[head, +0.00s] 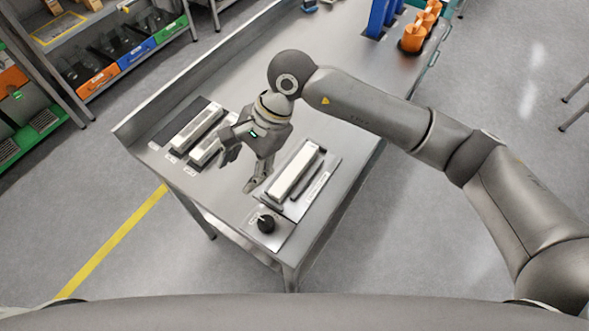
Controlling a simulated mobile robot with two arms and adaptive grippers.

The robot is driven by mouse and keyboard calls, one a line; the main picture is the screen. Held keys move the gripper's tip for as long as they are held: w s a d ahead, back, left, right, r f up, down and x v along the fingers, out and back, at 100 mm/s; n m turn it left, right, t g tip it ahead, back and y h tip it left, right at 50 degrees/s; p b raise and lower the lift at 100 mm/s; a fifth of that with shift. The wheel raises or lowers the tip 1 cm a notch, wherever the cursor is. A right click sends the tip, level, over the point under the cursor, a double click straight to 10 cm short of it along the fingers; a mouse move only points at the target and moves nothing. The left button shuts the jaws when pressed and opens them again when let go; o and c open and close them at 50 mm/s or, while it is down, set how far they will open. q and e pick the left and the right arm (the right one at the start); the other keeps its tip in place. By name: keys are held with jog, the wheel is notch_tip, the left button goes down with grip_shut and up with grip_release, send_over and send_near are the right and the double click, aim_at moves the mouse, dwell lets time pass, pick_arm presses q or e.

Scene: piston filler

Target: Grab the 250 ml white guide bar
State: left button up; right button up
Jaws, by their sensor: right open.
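Another white bar (296,171) sits in a metal fixture to the right. My right gripper (239,172) is open and empty, pointing down between the inner bar and the fixture. It partly covers the inner bar. My left gripper is not in view.
A black knob (266,224) on a plate stands at the table's near edge. A raised rim (190,83) runs along the table's left side. Orange and blue parts (412,38) stand at the far end. Shelves with bins (139,53) are at the upper left.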

jog(key=w+d+f+n+t+h, duration=0.1)
jog(key=w+d+t+h, duration=0.1)
jog(key=w+d+h, duration=0.55)
jog(key=y+p, duration=0.2)
send_over(291, 172)
jog(key=f, duration=0.4)
jog(key=shift+d+f, duration=0.2)
jog(key=shift+f, duration=0.4)
jog(key=shift+a+f+p, duration=0.1)
jog(key=shift+f+p, duration=0.45)
notch_tip(291, 172, down, 3)
jog(key=shift+f+p, duration=0.2)
jog(key=shift+p, duration=0.65)
jog(key=shift+f, duration=0.45)
jog(key=shift+c, duration=0.2)
grip_shut()
